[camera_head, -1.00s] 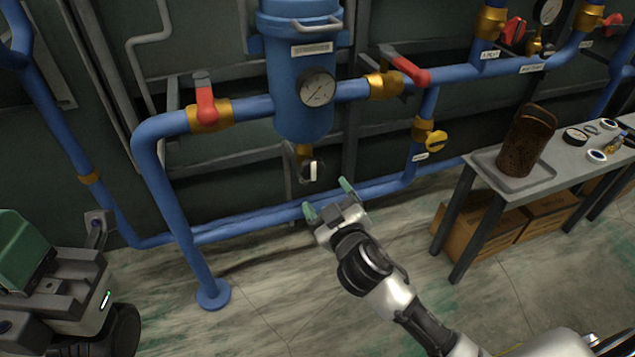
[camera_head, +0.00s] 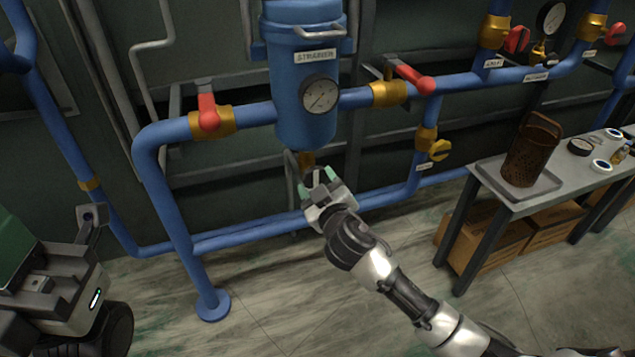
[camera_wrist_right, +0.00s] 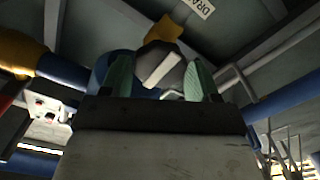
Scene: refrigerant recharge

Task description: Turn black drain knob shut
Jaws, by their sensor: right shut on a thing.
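The black drain knob (camera_wrist_right: 163,68), with a pale bar across its face, hangs below the blue strainer vessel (camera_head: 305,110) at the end of a brass fitting (camera_head: 305,160). My right gripper (camera_head: 317,181) reaches up to it from below right. In the right wrist view, the green-tipped fingers of my right gripper (camera_wrist_right: 163,78) stand on both sides of the knob, shut on it. In the head view the gripper mostly hides the knob. My left gripper is not in view.
Blue pipes with red-handled valves (camera_head: 208,112) run on both sides of the vessel, and a low blue pipe (camera_head: 250,229) passes behind my gripper. A grey table (camera_head: 520,207) with a tray (camera_head: 490,166) and a rusty basket (camera_head: 530,155) stands at right. A green-and-grey machine (camera_head: 60,290) is at lower left.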

